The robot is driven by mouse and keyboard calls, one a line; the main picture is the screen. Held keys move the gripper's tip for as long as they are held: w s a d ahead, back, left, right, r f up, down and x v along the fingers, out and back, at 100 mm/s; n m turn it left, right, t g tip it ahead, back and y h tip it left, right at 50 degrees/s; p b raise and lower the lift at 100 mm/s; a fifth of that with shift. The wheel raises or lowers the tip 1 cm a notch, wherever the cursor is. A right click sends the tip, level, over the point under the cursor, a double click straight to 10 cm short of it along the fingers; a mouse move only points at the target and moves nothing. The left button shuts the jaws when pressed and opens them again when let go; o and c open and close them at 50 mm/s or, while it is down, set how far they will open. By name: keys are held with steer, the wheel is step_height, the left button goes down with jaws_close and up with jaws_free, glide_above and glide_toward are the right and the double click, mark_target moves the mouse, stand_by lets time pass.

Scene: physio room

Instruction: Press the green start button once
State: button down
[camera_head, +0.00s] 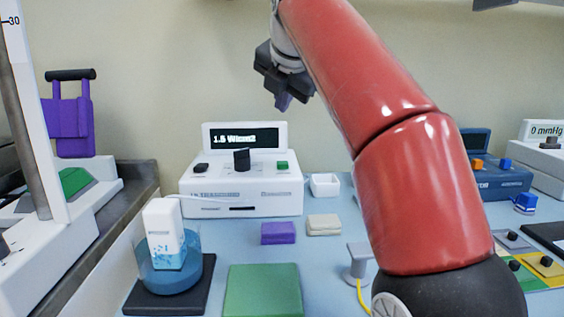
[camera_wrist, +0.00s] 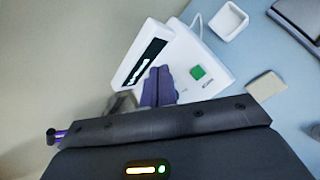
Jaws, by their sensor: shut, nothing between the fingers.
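The green start button (camera_head: 282,165) is on the right of the front of a white ultrasound unit (camera_head: 240,198), right of a black knob (camera_head: 241,158). The unit's display (camera_head: 245,137) reads about "1.5 W/cm2". In the wrist view the green button (camera_wrist: 198,72) shows to the right of my fingers, uncovered. My gripper (camera_head: 283,101) hangs in the air above the unit, pointing down, apart from the button. In the wrist view its purple-grey fingers (camera_wrist: 158,87) are shut with nothing between them.
A small white tray (camera_head: 325,185) stands right of the unit. A purple block (camera_head: 279,233), a beige block (camera_head: 324,225) and a green pad (camera_head: 263,291) lie in front. A white bottle (camera_head: 164,232) stands in a blue cup at left. The air around my gripper is clear.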

mark_target(283, 165)
steer(key=shift+f+b, duration=2.2)
steer(key=shift+f, duration=2.6)
steer(key=shift+f+b, duration=0.45)
steer(key=shift+b, duration=0.05)
steer(key=shift+r+p, duration=0.9)
steer(key=shift+p, duration=0.15)
